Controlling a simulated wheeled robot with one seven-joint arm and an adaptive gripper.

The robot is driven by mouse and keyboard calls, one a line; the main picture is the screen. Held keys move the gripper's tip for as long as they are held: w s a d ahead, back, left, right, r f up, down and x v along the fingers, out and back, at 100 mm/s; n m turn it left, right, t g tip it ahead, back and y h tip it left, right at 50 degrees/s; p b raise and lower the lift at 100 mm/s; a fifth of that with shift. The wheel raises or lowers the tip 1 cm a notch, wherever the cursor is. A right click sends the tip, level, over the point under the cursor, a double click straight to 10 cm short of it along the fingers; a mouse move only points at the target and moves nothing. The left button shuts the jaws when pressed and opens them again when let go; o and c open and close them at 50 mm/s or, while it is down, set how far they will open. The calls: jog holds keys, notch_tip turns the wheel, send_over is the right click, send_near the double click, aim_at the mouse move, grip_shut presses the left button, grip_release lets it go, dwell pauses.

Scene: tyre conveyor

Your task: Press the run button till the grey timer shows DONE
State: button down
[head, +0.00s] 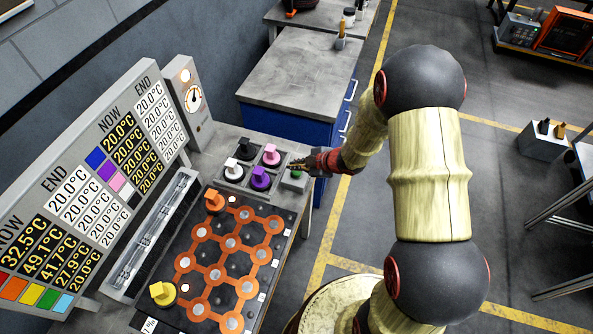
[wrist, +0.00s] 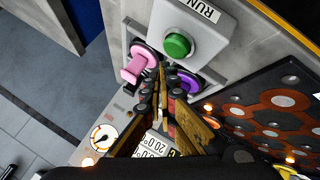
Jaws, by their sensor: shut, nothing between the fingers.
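The run button (wrist: 177,45) is a green dome on a grey box labelled RUN. In the head view the button (head: 295,174) shows small and green just below my fingers. My gripper (head: 295,164) is shut and empty over the corner of the bench by the button. In the wrist view the closed tips of my gripper (wrist: 166,70) appear just below the button; I cannot tell whether they touch it. The grey timer (head: 193,98) stands at the back with a round dial and a lamp on top. Its writing is too small to read.
Pink (head: 270,154), purple (head: 260,178), white and black knobbed pieces sit close beside the button. A dark board (head: 247,260) with orange rings holds an orange and a yellow piece. A temperature display panel (head: 95,185) stands left. Open floor lies right of the bench.

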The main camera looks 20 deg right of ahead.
aim_at(296, 173)
jog(key=shift+r+p, duration=1.8)
jog(key=shift+r, duration=0.45)
jog(key=shift+f, duration=0.1)
